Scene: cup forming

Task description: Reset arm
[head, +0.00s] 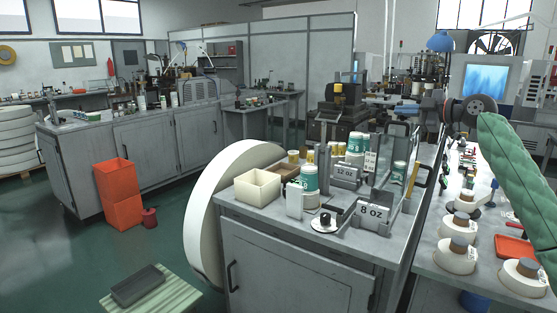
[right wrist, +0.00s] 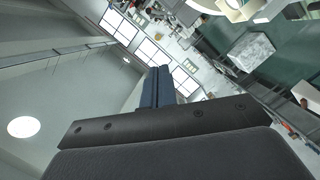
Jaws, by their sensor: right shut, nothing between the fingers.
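My right arm, in a green padded sleeve, comes in from the right edge of the head view. My right gripper (head: 408,112) is small and dark at the end of it, raised above the back of the workbench and pointing left. In the right wrist view the two dark blue fingers (right wrist: 157,88) lie side by side, shut with nothing between them. The fingers appear to be in free air, with windows and floor far behind them. My left arm and left gripper do not show.
A grey workbench (head: 300,255) holds a cream bin (head: 257,189), green-and-white cups (head: 309,179) and an 8 OZ sign (head: 373,211). White rolls with brown cores (head: 457,255) stand on the right bench.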

